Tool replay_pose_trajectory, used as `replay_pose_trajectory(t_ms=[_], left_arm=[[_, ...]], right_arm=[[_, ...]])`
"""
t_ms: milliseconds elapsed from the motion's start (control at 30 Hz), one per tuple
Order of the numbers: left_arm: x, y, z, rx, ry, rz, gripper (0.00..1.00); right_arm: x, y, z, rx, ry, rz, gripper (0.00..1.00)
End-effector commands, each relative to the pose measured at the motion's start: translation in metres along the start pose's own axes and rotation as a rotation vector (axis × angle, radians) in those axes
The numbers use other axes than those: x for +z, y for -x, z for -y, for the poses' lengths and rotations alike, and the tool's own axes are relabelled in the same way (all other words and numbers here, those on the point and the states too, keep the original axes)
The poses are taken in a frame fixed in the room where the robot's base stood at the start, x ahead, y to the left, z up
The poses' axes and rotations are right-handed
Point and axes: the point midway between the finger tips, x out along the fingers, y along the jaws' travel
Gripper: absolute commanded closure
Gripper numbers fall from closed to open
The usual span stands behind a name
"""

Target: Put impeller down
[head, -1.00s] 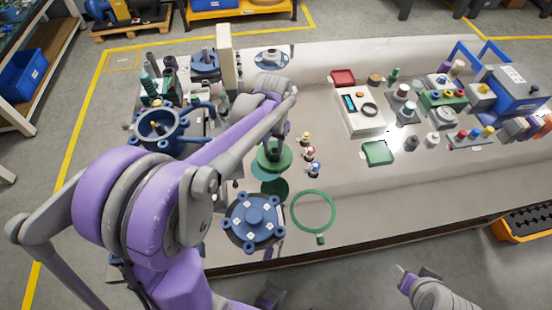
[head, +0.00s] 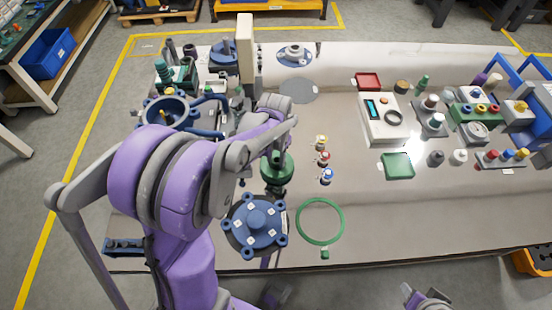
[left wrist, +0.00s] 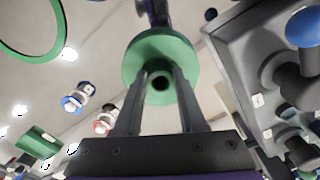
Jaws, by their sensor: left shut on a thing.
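The impeller (head: 276,177) is a green disc with a central hub. In the left wrist view the green disc (left wrist: 135,62) lies at the ends of my fingers. My left gripper (head: 276,153) is shut on its hub and points down. A dark green round patch shows just below the disc in the head view, perhaps its reflection in the shiny tabletop. I cannot tell whether the disc touches the table. My right gripper (head: 412,296) shows only in part at the bottom edge, and its jaws are unclear.
A blue flanged cover (head: 254,222) lies just in front, and a green ring (head: 320,222) to its right. Several small coloured pieces (head: 323,157) stand right of the impeller. A blue pump housing (head: 168,116) stands at left. The right front of the table (head: 430,215) is clear.

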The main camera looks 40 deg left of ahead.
Motion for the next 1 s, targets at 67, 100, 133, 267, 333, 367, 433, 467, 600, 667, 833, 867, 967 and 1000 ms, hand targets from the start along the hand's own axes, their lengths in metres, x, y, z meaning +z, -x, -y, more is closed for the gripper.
replay_pose_trajectory(t_ms=[67,100,133,267,333,367,433,467,600,667,833,867,967,1000], left_arm=[[0.0,-0.002,0.0,0.0,0.0,0.0,1.0],[0.0,-0.002,0.0,0.0,0.0,0.0,1.0],[0.0,-0.001,0.0,0.0,0.0,0.0,1.0],[0.0,-0.002,0.0,0.0,0.0,0.0,1.0],[0.0,-0.004,0.0,0.0,0.0,0.0,1.0],[0.0,-0.005,0.0,0.0,0.0,0.0,1.0],[0.0,-0.005,0.0,0.0,0.0,0.0,0.51],[0.0,-0.004,0.0,0.0,0.0,0.0,0.46],[0.0,-0.004,0.0,0.0,0.0,0.0,0.3],[0.0,-0.004,0.0,0.0,0.0,0.0,0.3],[0.0,-0.004,0.0,0.0,0.0,0.0,0.3],[0.0,-0.003,0.0,0.0,0.0,0.0,0.3],[0.0,0.005,0.0,0.0,0.0,0.0,0.3],[0.0,0.01,0.0,0.0,0.0,0.0,0.3]], right_arm=[[0.0,0.0,0.0,0.0,0.0,0.0,0.5],[0.0,0.0,0.0,0.0,0.0,0.0,0.5],[0.0,0.0,0.0,0.0,0.0,0.0,0.5],[0.0,0.0,0.0,0.0,0.0,0.0,0.5],[0.001,-0.002,0.0,0.0,0.0,0.001,0.5],[0.002,-0.003,0.0,0.0,0.0,0.001,0.5],[0.002,-0.002,0.0,0.0,0.0,0.001,0.5],[0.002,-0.002,0.0,0.0,0.0,0.001,0.5],[0.002,-0.002,0.0,0.0,0.0,0.001,0.5],[0.002,-0.002,0.0,0.0,0.0,0.001,0.5],[0.001,-0.002,0.0,0.0,0.0,0.001,0.5],[0.001,-0.001,0.0,0.0,0.0,0.0,0.5],[-0.001,0.001,0.0,0.0,0.0,-0.001,0.5],[-0.001,0.002,0.0,0.0,0.0,-0.001,0.5]])
